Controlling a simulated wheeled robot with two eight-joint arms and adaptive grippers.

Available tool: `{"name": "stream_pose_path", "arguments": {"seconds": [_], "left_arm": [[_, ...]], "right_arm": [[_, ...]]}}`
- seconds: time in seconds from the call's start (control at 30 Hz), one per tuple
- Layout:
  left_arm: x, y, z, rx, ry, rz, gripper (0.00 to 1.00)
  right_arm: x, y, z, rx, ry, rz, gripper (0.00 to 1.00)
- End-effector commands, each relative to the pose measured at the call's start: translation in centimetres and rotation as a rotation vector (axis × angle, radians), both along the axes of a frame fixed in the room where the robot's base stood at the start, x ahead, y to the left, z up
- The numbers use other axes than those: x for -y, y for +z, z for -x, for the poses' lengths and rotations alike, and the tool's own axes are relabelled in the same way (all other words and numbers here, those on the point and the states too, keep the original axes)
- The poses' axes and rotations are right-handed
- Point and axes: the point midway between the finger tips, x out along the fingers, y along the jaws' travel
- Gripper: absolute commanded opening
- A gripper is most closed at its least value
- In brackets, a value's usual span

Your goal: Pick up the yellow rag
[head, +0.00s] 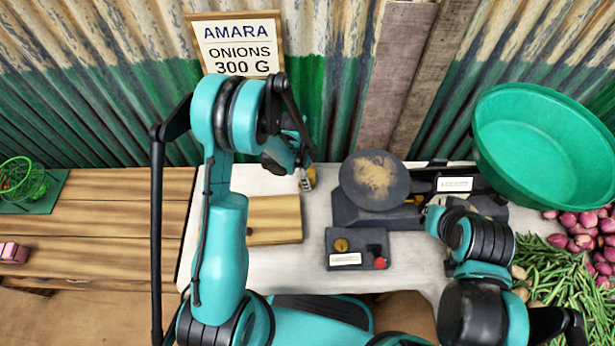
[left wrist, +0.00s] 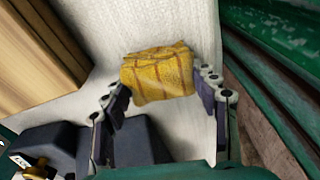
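The yellow rag (left wrist: 158,72) is folded, with darker orange lines, and lies on the white tabletop in the left wrist view. In the head view only a small part of the yellow rag (head: 309,177) shows below my left gripper (head: 298,160). In the left wrist view my left gripper (left wrist: 166,88) is open, one finger on each side of the rag's near part. I cannot tell whether a finger touches it. My right arm is at the right in the head view; its finger state cannot be made out.
A wooden board (head: 274,219) lies left of the rag. A scale with a round dusty plate (head: 374,180) stands to the right, with a small dark box (head: 357,249) in front. A green basin (head: 545,145) is farther right. A sign (head: 238,45) and corrugated wall stand behind.

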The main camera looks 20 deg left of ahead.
Motion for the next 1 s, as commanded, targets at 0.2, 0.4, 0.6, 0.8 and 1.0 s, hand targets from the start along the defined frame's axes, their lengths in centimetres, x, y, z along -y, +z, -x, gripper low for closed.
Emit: {"name": "stream_pose_path", "arguments": {"seconds": [0.2,0.4,0.6,0.8,1.0], "left_arm": [[0.0,0.0,0.0,0.0,0.0,0.0,0.35],[0.0,0.4,0.0,0.0,0.0,0.0,0.35],[0.0,4.0,0.0,0.0,0.0,0.0,0.35],[0.0,8.0,0.0,0.0,0.0,0.0,0.35],[0.0,9.9,0.0,0.001,0.0,0.0,0.35]], "right_arm": [[0.0,0.0,0.0,0.0,0.0,0.0,0.0],[0.0,0.2,0.0,0.0,0.0,0.0,0.0],[0.0,1.6,0.0,0.0,0.0,0.0,0.0],[0.0,3.0,0.0,0.0,0.0,0.0,0.0],[0.0,3.5,0.0,0.0,0.0,0.0,0.0]]}}
